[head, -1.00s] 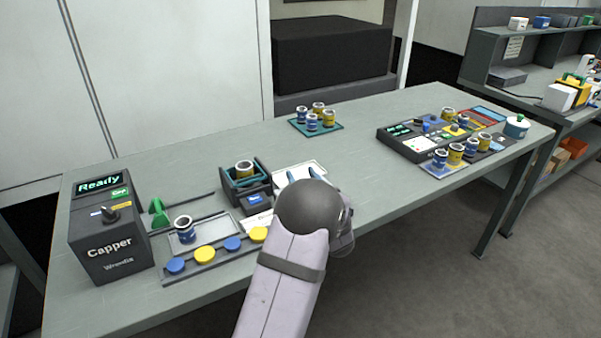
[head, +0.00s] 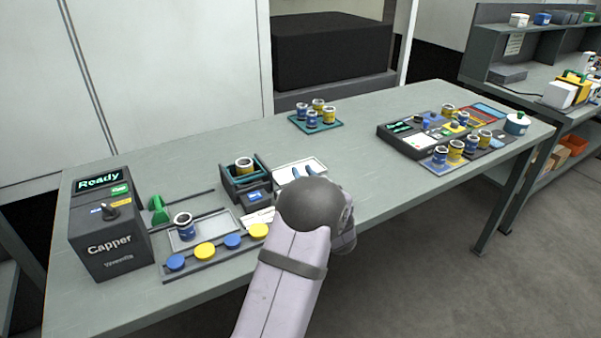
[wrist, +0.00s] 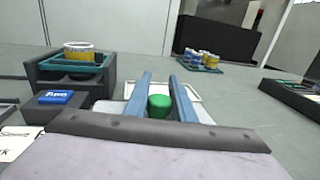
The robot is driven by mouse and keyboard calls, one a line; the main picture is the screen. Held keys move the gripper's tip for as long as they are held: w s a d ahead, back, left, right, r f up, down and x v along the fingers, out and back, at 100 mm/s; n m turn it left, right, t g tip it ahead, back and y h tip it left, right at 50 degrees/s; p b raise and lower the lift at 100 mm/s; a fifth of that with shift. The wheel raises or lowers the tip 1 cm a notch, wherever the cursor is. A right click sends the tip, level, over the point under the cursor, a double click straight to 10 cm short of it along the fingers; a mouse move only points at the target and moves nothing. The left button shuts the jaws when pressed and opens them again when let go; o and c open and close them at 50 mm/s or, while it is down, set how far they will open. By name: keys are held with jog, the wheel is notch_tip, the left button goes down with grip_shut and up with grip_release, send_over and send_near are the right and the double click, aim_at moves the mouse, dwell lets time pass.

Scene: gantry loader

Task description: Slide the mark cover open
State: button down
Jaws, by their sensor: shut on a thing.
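My gripper (wrist: 160,100) is shut, its two blue fingers on either side of a green knob (wrist: 159,107) in the wrist view. A pale panel (wrist: 198,112), which seems to be the mark cover, lies below the knob and fingers. It lies by a white-rimmed tray or frame (wrist: 188,87).
A dark holder (head: 228,188) with a yellow-banded can (head: 244,165) stands left of my gripper. The Capper box (head: 108,238) is further left, with blue and yellow caps in front. A teal tray (head: 333,124) of cans is behind. The table to the right is clear up to a dark console (head: 395,138).

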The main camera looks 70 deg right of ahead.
jog(key=v, duration=0.4)
jog(key=s+b+v, duration=0.1)
jog(key=v, duration=0.1)
jog(key=shift+s+d, duration=0.1)
jog(key=shift+s, duration=0.2)
jog(key=shift+f, duration=0.1)
jog(key=c, duration=1.9)
grip_release()
jog(key=o, duration=0.4)
jog(key=shift+s, duration=0.1)
jog(key=shift+r, duration=0.2)
notch_tip(320, 180, up, 10)
jog(key=shift+f, duration=0.1)
